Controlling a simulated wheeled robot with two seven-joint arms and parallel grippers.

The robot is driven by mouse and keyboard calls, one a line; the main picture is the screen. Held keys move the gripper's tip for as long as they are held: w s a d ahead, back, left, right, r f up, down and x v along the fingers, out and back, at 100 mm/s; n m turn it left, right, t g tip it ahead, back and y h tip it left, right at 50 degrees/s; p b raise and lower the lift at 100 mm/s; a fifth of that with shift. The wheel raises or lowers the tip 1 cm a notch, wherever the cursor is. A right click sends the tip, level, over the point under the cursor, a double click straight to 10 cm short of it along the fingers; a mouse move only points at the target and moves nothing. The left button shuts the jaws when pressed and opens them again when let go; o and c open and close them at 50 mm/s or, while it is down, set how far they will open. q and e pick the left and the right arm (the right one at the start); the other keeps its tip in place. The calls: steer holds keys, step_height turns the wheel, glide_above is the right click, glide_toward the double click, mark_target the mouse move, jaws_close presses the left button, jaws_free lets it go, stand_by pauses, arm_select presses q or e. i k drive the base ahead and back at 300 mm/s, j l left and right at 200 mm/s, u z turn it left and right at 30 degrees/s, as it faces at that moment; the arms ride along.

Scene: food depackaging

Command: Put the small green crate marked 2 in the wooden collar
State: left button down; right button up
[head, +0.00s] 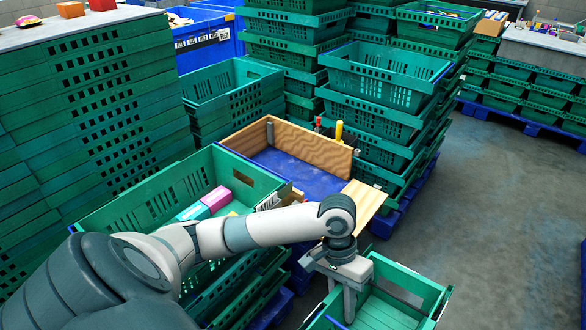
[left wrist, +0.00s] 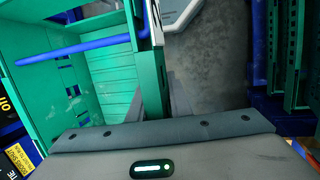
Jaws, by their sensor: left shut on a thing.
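A small green crate (head: 410,280) hangs at the bottom right of the head view, partly cut off by the frame edge. My left gripper (head: 346,298) is shut on its near-left wall, and the left wrist view shows the gripper (left wrist: 158,100) at that wall. The crate (left wrist: 100,75) fills the left of that view, with a blue bar across it. No number 2 is readable on it. The wooden collar (head: 312,146) stands mid-view around a blue base (head: 282,166), up and left of the crate. My left forearm hides part of the collar's near side. My right gripper is not in view.
A large green crate (head: 145,200) with several packages stands left of the collar. Stacks of green crates (head: 385,75) rise behind and right of it. Red and yellow upright things (head: 338,131) stand at its far corner. Grey floor (head: 500,220) is clear at right.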

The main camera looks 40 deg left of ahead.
mark_target(288, 177)
steer(key=i, duration=1.15)
steer(key=i+u, duration=0.35)
steer(key=i, duration=0.8)
steer(key=i+j+u, duration=0.1)
steer(key=i+u, duration=0.5)
steer(key=u, duration=0.25)
steer(key=i+u, duration=0.75)
steer(key=u, duration=0.3)
